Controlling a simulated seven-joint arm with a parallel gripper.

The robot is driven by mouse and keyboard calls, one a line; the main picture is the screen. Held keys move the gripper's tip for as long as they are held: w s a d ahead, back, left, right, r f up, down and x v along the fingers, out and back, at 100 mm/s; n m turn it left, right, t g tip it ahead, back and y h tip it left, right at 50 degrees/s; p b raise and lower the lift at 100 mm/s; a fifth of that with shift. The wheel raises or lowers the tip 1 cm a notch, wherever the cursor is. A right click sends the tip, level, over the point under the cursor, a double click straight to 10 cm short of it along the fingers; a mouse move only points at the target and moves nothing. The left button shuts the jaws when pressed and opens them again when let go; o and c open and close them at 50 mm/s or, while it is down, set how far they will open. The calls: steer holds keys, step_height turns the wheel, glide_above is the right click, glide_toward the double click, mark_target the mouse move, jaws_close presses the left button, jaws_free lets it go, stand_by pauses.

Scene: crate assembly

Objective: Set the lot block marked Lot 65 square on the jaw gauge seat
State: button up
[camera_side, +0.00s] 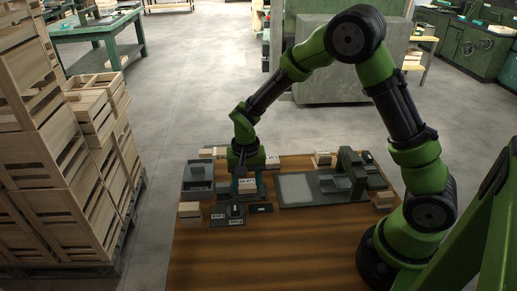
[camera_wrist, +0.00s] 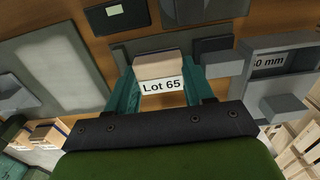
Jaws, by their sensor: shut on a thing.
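My gripper (camera_wrist: 161,90) is shut on a pale wooden block (camera_wrist: 160,66) with a white label reading "Lot 65" (camera_wrist: 162,86). A teal finger presses each side of the block. In the side view my gripper (camera_side: 247,187) points down low over the table, with the labelled block (camera_side: 247,182) between its fingers. A dark grey plate shows behind the block in the wrist view; I cannot tell whether they touch. A grey walled fixture with a label ending "0 mm" (camera_wrist: 280,58) stands to the right in the wrist view. I cannot tell which fixture is the jaw gauge.
A plate with a pale pad (camera_side: 296,188) and a dark green upright device (camera_side: 350,170) lie to the right. Loose wooden blocks (camera_side: 190,209) (camera_side: 323,158) stand around the wooden table (camera_side: 270,255). Small labelled dark pieces (camera_side: 228,215) lie at the front. The table's front is clear.

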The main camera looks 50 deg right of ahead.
steer(key=o, duration=1.1)
steer(key=shift+r, duration=3.45)
steer(key=shift+s+a+f+n, duration=0.15)
steer(key=shift+s+f+n, duration=0.1)
steer(key=shift+s+n, duration=0.4)
steer(key=s+r+n+t+y, duration=0.2)
steer(key=s+r+t, duration=0.5)
steer(key=s+r, duration=0.8)
steer(key=shift+s+d+r+n, duration=0.2)
steer(key=shift+d+r+n, duration=0.05)
steer(key=shift+r+n, duration=0.6)
